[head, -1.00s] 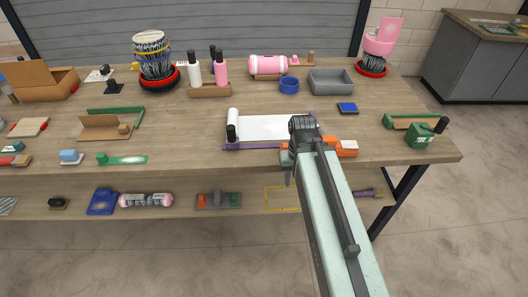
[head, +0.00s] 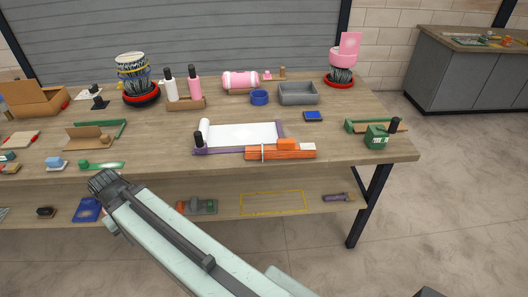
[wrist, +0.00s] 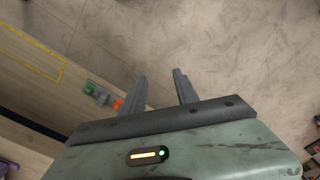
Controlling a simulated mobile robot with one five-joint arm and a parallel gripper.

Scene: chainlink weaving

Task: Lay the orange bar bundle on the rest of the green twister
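The orange bar bundle (head: 290,150) lies along the table's front edge, in front of a purple-edged board with white sheet, in the head view. A light band wraps it near its left part. A green device with a dark knob (head: 377,137) stands to its right, beside a brown strip on a green base; it looks like the green twister, but its rest is not clear. My gripper shows in the wrist view (wrist: 160,76) with its two fingers apart and nothing between them. In the head view my arm reaches left, in front of the table edge, away from the bundle.
The purple-edged board (head: 240,135) is just behind the bundle. A blue block (head: 313,116) and a grey tray (head: 298,93) stand farther back. A lower shelf holds an orange-and-grey item (head: 200,206) and a yellow outline (head: 273,203). Bare tabletop lies between the bundle and the green device.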

